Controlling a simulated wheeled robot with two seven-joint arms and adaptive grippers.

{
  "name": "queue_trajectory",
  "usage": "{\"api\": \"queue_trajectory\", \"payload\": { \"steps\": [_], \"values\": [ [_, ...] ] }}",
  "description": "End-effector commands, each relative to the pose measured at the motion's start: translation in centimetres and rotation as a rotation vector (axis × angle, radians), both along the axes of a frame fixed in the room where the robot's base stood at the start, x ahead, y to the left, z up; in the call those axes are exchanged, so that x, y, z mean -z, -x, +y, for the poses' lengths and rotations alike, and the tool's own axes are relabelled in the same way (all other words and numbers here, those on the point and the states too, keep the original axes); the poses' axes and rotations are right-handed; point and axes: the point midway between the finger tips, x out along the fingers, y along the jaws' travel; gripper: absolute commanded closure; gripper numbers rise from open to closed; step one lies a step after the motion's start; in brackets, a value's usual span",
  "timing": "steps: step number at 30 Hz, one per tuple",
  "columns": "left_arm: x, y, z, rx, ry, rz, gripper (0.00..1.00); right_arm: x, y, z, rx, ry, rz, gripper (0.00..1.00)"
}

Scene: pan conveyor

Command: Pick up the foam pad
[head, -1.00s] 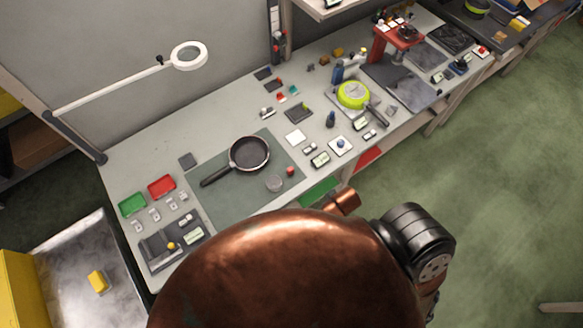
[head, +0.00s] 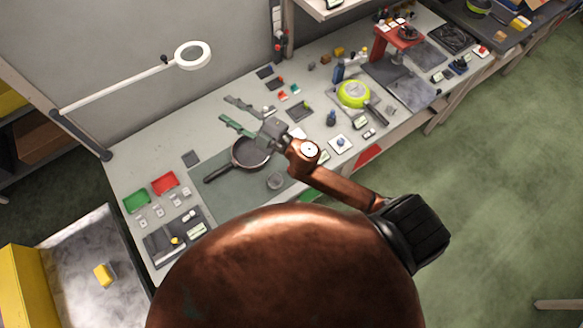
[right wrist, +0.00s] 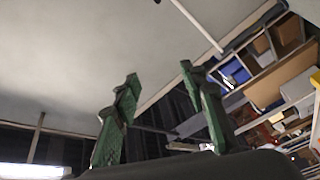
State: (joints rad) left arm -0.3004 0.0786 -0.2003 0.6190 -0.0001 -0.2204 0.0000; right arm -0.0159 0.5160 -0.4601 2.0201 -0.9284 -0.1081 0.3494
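I cannot tell for sure which thing is the foam pad. A pale square seen earlier right of the pan is now hidden behind my right arm. My right gripper (head: 226,109) is above the bench, beyond the pan, with its two green fingers apart. In the right wrist view its fingers (right wrist: 168,88) are spread with nothing held between them. My left gripper is not in view.
The pan rests on a grey-green mat (head: 203,190). Green (head: 136,200) and red (head: 164,184) trays sit at the left. A lamp arm (head: 120,84) reaches over the back. A lime-green pan (head: 353,94) stands to the right. Bare bench shows left of the pan.

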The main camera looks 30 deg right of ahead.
Motion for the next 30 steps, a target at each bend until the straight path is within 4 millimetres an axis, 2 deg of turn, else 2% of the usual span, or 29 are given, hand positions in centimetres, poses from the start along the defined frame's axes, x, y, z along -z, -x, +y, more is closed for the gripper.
{"api": "queue_trajectory", "payload": {
  "steps": [1, 3, 5, 6, 8, 9, 11, 12, 14, 15, 18, 21, 25, 30],
  "values": [
    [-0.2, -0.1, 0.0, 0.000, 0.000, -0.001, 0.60, -0.9, 1.1, 4.0, -0.142, 0.106, -0.074, 0.61],
    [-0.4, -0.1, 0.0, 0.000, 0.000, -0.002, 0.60, 0.0, 3.8, 9.0, -0.350, 0.264, -0.147, 0.61],
    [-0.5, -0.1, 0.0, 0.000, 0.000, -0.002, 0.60, 2.3, 6.4, 12.1, -0.523, 0.417, -0.181, 0.61],
    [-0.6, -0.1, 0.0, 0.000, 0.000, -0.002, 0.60, 4.5, 8.0, 13.3, -0.633, 0.528, -0.189, 0.61],
    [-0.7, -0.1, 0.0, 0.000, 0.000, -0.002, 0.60, 8.5, 10.1, 13.6, -0.786, 0.705, -0.173, 0.61],
    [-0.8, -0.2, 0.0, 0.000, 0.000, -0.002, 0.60, 11.5, 11.2, 12.8, -0.876, 0.830, -0.146, 0.61],
    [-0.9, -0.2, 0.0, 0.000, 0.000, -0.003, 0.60, 15.8, 12.3, 10.3, -0.992, 1.017, -0.080, 0.61],
    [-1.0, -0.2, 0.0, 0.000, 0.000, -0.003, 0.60, 18.3, 12.6, 7.9, -1.054, 1.140, -0.025, 0.61],
    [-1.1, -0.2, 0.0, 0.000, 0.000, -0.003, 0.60, 21.3, 12.6, 3.6, -1.119, 1.309, 0.072, 0.61],
    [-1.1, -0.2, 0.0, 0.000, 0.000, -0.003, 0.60, 22.7, 12.4, 0.6, -1.148, 1.413, 0.141, 0.61],
    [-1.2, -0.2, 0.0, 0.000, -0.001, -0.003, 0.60, 24.6, 11.7, -6.3, -1.178, 1.615, 0.306, 0.61],
    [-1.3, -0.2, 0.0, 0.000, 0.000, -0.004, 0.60, 25.0, 11.2, -10.9, -1.177, 1.734, 0.423, 0.61],
    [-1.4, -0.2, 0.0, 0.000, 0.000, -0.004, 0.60, 25.3, 11.0, -13.3, -1.173, 1.796, 0.491, 0.61],
    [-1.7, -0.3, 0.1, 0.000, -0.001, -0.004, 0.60, 27.1, 11.1, -13.6, -1.174, 1.800, 0.500, 0.61]
  ]
}}
